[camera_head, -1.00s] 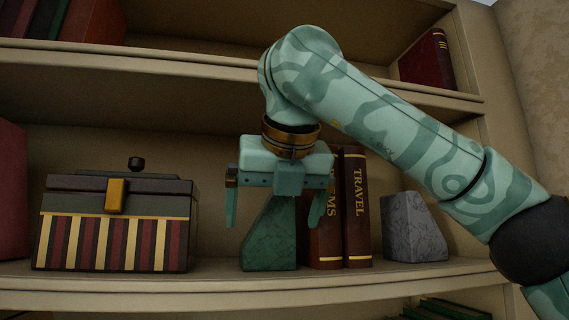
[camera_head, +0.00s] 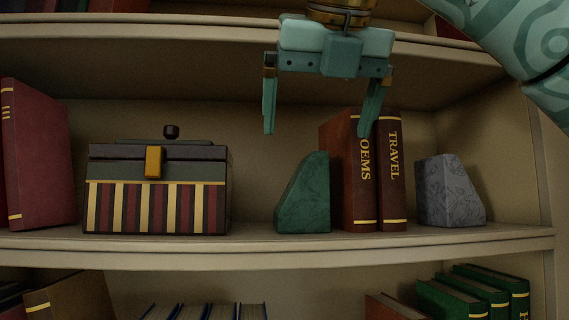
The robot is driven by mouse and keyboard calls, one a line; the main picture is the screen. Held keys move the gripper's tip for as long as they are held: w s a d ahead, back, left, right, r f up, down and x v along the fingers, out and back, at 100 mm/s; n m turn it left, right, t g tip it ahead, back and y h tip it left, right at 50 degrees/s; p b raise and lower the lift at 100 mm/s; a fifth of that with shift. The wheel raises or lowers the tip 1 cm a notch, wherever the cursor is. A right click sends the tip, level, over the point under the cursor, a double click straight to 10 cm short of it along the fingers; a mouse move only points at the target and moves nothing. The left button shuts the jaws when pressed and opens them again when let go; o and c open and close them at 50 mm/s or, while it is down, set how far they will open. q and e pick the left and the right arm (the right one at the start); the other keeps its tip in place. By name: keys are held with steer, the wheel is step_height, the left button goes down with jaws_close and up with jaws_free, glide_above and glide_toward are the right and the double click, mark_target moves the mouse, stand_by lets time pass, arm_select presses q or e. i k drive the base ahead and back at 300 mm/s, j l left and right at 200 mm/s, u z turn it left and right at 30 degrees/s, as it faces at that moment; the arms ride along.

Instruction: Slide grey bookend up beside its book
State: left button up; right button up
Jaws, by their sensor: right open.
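The grey bookend (camera_head: 449,192) stands on the middle shelf, a little to the right of the dark brown book marked TRAVEL (camera_head: 391,172), with a narrow gap between them at shelf level. The brown book marked POEMS (camera_head: 358,190) stands upright against the left of TRAVEL. A green bookend (camera_head: 306,198) stands just left of POEMS. My right gripper (camera_head: 318,130) is open and empty, fingers pointing down, above the green bookend and near the top of the books. My left gripper is not in view.
A striped box (camera_head: 157,190) with a dark knob on top stands left of the green bookend. A red book (camera_head: 38,155) stands at the far left. The shelf board above (camera_head: 200,50) is close behind my gripper in the picture. Green books (camera_head: 470,295) fill the lower right.

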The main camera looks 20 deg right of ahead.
mark_target(446, 197)
steer(key=k+j, duration=0.15)
steer(key=k, duration=0.35)
steer(key=k+j, duration=0.2)
steer(key=k, duration=0.3)
steer(key=k+j, duration=0.15)
steer(key=k, duration=0.3)
